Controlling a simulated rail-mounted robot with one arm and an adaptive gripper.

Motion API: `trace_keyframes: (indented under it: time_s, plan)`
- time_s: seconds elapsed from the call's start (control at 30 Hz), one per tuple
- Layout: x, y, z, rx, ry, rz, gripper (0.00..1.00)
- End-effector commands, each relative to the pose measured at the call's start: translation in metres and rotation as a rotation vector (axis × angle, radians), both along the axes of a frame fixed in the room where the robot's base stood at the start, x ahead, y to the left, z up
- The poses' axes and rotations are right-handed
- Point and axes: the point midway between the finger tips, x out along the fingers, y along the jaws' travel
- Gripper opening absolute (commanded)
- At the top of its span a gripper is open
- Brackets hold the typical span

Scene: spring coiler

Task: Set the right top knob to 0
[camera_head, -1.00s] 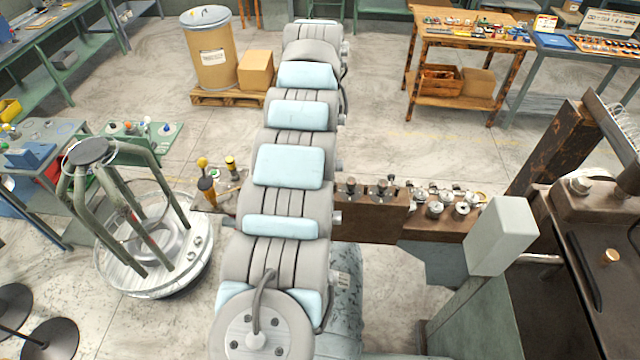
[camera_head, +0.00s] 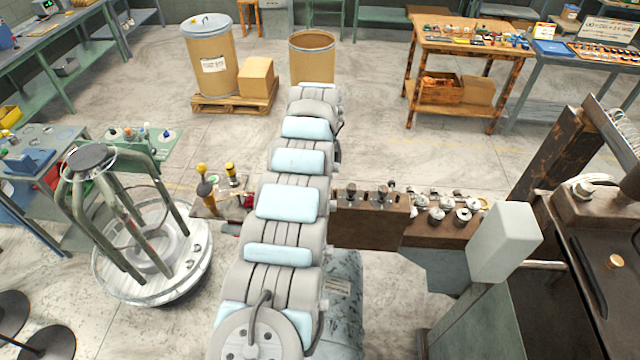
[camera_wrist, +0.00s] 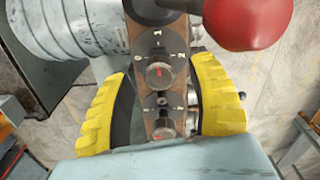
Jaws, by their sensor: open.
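In the wrist view a narrow brown panel (camera_wrist: 139,38) runs between the fingers of my gripper (camera_wrist: 162,72). My gripper is open, with one yellow finger on each side of the panel. A round dark knob (camera_wrist: 159,70) with a red pointer mark sits between the fingertips. A second knob (camera_wrist: 164,128) with a red mark sits lower, nearer the palm. Small white marks surround both knobs, too small to read surely. Which one is the right top knob I cannot tell. Neither knob is clearly gripped. In the head view my gripper is hidden behind my arm.
A red ball handle (camera_wrist: 249,18) stands close above the right finger in the wrist view. In the head view, yellow-tipped levers (camera_head: 202,170) stand left of my arm, and a brown machine bar (camera_head: 365,232) with several fittings lies right. A round turntable (camera_head: 185,275) stands at left.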

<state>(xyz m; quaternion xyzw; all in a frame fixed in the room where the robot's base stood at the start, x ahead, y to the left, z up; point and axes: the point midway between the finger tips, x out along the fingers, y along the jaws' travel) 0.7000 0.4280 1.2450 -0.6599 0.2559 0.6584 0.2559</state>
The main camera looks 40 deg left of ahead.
Motion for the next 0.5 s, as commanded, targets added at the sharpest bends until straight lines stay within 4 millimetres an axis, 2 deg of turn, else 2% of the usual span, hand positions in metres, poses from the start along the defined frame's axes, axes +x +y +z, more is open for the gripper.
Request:
trace_keyframes:
  time_s: [0.1, 0.37, 0.43, 0.5]
  plan:
    - [0.0000, -0.0006, -0.0074, 0.000, 0.001, -0.002, 0.58]
    - [-0.0002, -0.0004, -0.0078, 0.001, 0.001, -0.001, 0.58]
    - [-0.0003, -0.0003, -0.0078, 0.000, 0.001, -0.001, 0.44]
    - [-0.0003, -0.0003, -0.0078, 0.000, 0.001, -0.001, 0.24]
